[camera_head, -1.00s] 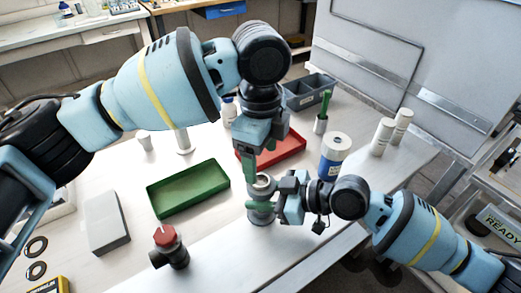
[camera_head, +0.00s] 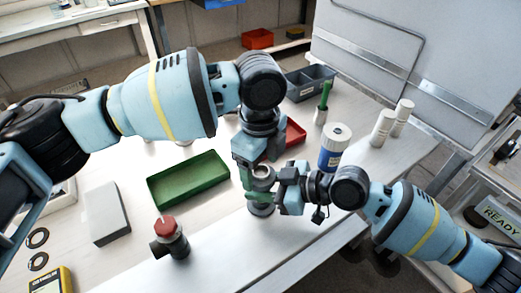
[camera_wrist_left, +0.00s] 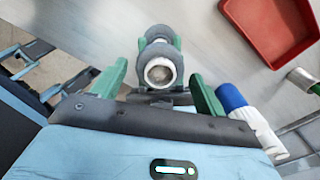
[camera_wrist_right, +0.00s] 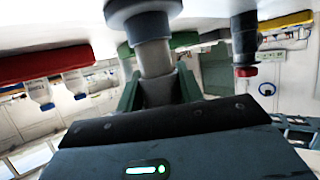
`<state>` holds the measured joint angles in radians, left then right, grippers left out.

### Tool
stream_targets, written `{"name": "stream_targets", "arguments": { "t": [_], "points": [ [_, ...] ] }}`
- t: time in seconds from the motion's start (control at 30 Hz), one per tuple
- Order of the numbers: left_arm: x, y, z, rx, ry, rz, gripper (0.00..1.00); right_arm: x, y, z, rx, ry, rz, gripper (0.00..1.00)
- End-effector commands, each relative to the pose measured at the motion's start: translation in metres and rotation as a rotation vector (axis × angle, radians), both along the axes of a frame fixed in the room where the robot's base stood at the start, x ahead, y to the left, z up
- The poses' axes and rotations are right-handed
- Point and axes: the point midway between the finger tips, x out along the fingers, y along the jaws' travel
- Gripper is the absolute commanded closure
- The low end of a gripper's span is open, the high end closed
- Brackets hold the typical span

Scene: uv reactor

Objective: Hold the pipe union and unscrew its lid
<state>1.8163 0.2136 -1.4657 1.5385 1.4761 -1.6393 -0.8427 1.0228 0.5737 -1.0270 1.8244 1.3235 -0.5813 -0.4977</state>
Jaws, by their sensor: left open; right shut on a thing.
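The pipe union (camera_head: 261,210) stands upright on the table near its front edge, a grey metal piece with an open, ring-like top. My right gripper (camera_head: 268,196) comes from the right and is shut on its lower body. In the right wrist view the union (camera_wrist_right: 153,55) rises between the green fingers. My left gripper (camera_head: 255,178) is open at the union's top, one green finger on the left side. In the left wrist view the union (camera_wrist_left: 159,73) sits between the spread fingers. I cannot tell whether they touch it, nor where the lid's seam is.
A green tray (camera_head: 188,180) and a grey block (camera_head: 108,215) lie to the left. A red-capped black valve (camera_head: 170,239) stands front left. A red tray (camera_head: 294,133) is partly hidden behind my left arm. A blue-white bottle (camera_head: 333,148) stands behind my right gripper.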

Motion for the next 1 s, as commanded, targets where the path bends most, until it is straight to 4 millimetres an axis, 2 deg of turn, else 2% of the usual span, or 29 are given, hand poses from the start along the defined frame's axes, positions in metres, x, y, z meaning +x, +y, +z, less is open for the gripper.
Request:
{"name": "stream_targets", "arguments": {
  "t": [0.2,0.5,0.83,1.0],
  "points": [
    [0.0,0.0,-0.015,0.0,0.0,0.0,0.27,0.0,0.0,0.001,0.002,-0.002,-0.001,1.0],
    [0.0,0.0,-0.017,0.0,0.0,0.001,0.27,0.0,0.0,0.001,0.002,-0.002,-0.001,1.0],
    [0.0,0.0,-0.017,0.0,0.0,0.001,0.7,0.0,0.0,0.001,0.002,-0.002,-0.001,1.0],
    [0.0,0.0,-0.017,-0.001,0.001,0.047,0.72,0.0,0.0,0.001,0.002,-0.002,-0.001,1.0]
  ]
}}
